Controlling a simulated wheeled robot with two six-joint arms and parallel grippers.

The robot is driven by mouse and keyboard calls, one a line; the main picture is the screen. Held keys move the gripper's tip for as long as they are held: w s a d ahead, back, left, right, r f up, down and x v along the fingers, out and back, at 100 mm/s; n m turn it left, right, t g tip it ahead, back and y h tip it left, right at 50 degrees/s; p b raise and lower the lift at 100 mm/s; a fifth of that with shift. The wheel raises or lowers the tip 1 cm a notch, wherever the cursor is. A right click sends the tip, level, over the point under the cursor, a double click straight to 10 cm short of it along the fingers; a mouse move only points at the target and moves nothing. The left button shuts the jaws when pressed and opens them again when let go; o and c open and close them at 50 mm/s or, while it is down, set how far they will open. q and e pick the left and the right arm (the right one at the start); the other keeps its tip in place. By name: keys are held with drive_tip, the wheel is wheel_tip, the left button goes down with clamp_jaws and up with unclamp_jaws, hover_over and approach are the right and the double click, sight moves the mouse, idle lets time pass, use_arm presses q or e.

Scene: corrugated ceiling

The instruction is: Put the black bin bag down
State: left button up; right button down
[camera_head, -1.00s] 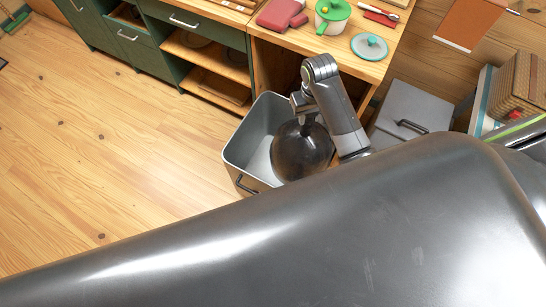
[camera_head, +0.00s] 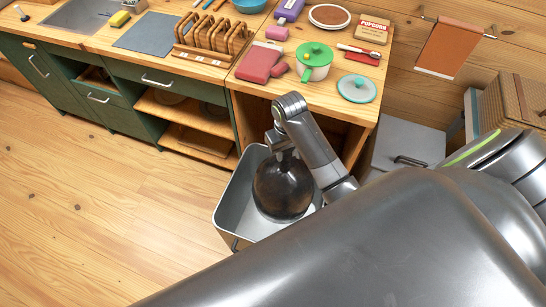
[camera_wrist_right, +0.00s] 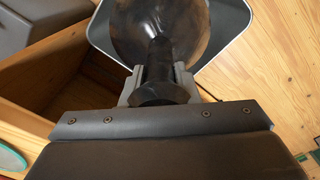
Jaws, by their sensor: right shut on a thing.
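The black bin bag (camera_head: 284,187) is round and dark, with a gathered neck at its top. It hangs upright within the opening of a grey bin (camera_head: 232,213); I cannot tell whether it touches the bottom. My right gripper (camera_head: 279,145) is shut on the bag's neck from above. In the right wrist view, the gripper (camera_wrist_right: 157,88) has a finger on each side of the dark neck, and the bag (camera_wrist_right: 160,25) bulges beyond it over the bin's pale rim. My left gripper is not in view.
A grey lidded box (camera_head: 408,140) is to the right. The wooden floor (camera_head: 110,215) at left is clear. My arm covers the lower right.

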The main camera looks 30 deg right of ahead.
drive_tip(key=f+b, duration=1.8)
drive_tip(key=f, duration=0.1)
drive_tip(key=f+b, duration=0.9)
drive_tip(key=shift+w+f+b, duration=0.2)
drive_tip(key=shift+w+b, duration=0.1)
drive_tip(key=shift+w, duration=0.05)
wheel_tip(320, 180, down, 10)
drive_tip(key=b, duration=0.3)
drive_tip(key=shift+f, duration=0.65)
drive_tip(key=c, duration=1.1)
unclamp_jaws()
